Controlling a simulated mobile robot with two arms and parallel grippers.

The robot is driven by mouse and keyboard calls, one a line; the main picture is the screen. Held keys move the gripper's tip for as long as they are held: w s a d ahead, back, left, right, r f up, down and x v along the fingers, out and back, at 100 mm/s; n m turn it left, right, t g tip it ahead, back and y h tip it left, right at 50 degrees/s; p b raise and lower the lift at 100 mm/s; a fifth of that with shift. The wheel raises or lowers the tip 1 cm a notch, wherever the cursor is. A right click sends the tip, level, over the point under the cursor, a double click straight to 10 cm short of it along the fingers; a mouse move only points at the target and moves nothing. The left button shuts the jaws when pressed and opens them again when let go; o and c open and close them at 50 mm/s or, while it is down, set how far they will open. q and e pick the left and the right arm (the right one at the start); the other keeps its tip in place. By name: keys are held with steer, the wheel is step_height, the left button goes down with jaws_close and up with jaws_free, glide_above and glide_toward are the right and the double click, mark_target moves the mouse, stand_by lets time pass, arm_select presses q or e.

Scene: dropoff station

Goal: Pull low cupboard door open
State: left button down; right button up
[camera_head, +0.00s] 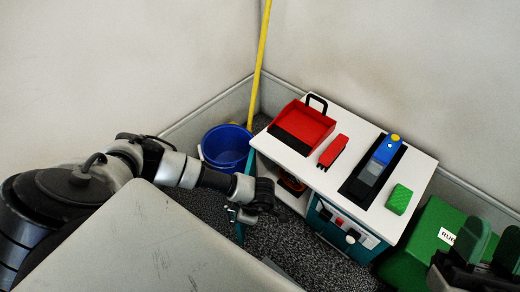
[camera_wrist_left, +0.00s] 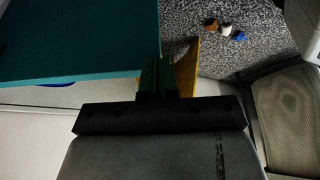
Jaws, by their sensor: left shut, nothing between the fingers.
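The low cupboard (camera_head: 418,170) has a white top and stands in the corner. Its teal door (camera_head: 246,165) shows nearly edge-on at the left end, swung out from an open compartment (camera_head: 297,202) with an orange thing inside. My left gripper (camera_head: 241,213) is low, beside the door's outer part, and partly hidden by its own wrist. In the left wrist view the shut fingers (camera_wrist_left: 157,77) are empty, by the lower edge of a broad teal panel (camera_wrist_left: 80,38); whether they touch it I cannot tell. My right gripper (camera_head: 490,248) is at the lower right, fingers apart.
A blue bucket (camera_head: 226,146) and yellow pole (camera_head: 262,55) stand left of the cupboard. A red dustpan (camera_head: 305,124), red brush (camera_head: 333,151), blue bottle (camera_head: 383,153) and green sponge (camera_head: 399,199) are on top. A green bin (camera_head: 422,238) stands at right.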

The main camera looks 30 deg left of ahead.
arm_select(q)
steer(key=s+a+p, duration=0.1)
steer(key=a, duration=0.8)
steer(key=s+a+p, duration=0.1)
steer(key=s+a, duration=0.1)
steer(key=a, duration=0.7)
steer(key=shift+s, duration=0.25)
arm_select(e)
steer(key=w+f+g+h, duration=0.2)
steer(key=w+f+g, duration=0.2)
steer(key=f+g, duration=0.1)
steer(key=shift+f+g+h, duration=0.3)
steer(key=shift+f+g, duration=0.05)
steer(key=shift+g, duration=0.35)
steer(key=shift+d, duration=0.15)
